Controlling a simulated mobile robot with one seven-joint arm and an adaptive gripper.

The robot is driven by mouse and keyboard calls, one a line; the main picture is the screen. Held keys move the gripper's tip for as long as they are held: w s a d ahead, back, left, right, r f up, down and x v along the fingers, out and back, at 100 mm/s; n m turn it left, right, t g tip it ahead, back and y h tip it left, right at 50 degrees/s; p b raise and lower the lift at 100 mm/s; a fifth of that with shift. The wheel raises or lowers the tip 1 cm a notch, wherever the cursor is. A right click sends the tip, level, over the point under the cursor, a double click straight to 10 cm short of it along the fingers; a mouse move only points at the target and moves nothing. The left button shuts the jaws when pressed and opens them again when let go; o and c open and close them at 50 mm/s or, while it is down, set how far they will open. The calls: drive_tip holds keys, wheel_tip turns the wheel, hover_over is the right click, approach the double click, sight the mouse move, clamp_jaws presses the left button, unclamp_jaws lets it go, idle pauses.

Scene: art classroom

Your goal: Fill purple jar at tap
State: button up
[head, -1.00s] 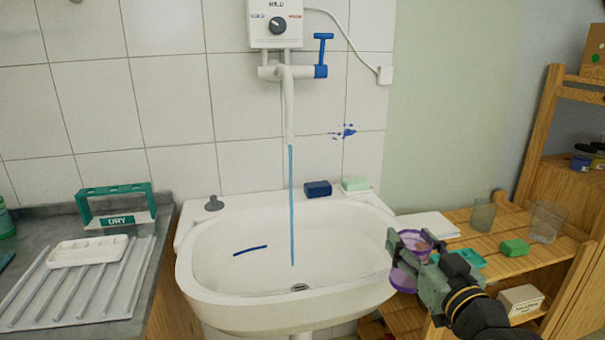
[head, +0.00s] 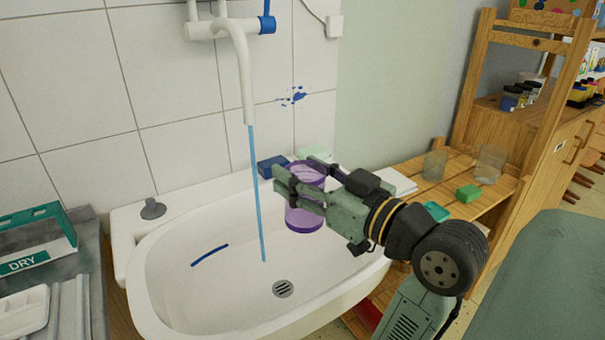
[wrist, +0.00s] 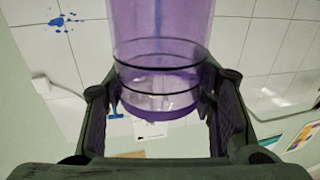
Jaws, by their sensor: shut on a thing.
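The purple see-through jar (head: 304,218) is upright over the right side of the white sink, gripped by my gripper (head: 308,188). In the wrist view the purple jar (wrist: 160,70) stands between my two fingers. The tap (head: 240,60) is a white spout above the sink, with a blue handle (head: 267,20). A thin blue stream of water (head: 257,190) runs from the spout down into the sink (head: 165,290). The jar is to the right of the stream, apart from it. I cannot tell how much is in the jar.
A dark blue block (head: 271,166) and a pale green one (head: 315,153) lie on the sink's back ledge. A green DRY rack (head: 35,245) is at the left.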

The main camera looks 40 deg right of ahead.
drive_tip(key=w, duration=0.7)
drive_tip(key=shift+w+d, duration=0.1)
idle(0.5)
